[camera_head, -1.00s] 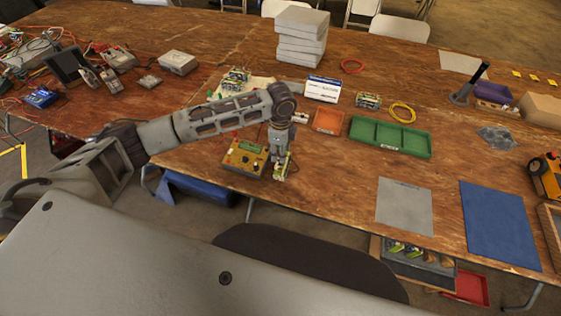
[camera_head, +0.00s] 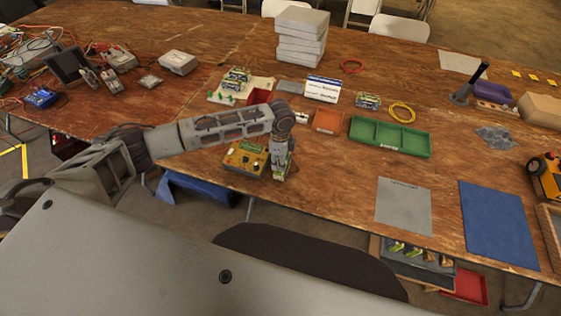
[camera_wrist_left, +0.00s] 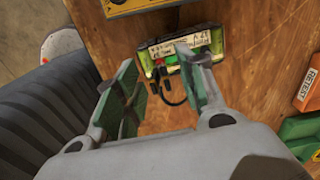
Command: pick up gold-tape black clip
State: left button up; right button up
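My left gripper (camera_head: 279,174) is over the table's front part, just right of the yellow tester (camera_head: 245,158). In the left wrist view the gripper (camera_wrist_left: 162,76) is open, its green-padded fingers apart. Beyond the fingertips lies a battery pack (camera_wrist_left: 180,46) with a white label and red and green parts. A black clip with a looped black lead (camera_wrist_left: 163,83) hangs at its near side, seen between the fingers. I cannot make out gold tape on it. The right finger overlaps part of the pack. My right gripper is not in view.
A green divided tray (camera_head: 390,150) and an orange tray (camera_head: 328,130) lie to the right. A grey mat (camera_head: 404,215) and a blue mat (camera_head: 498,224) lie near the front edge. More battery packs (camera_head: 367,101) stand behind. Bare wood lies between the gripper and grey mat.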

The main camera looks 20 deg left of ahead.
pick_arm(q)
jog(key=c, duration=0.9)
grip_shut()
jog(key=shift+r, duration=0.1)
jog(key=shift+r, duration=4.95)
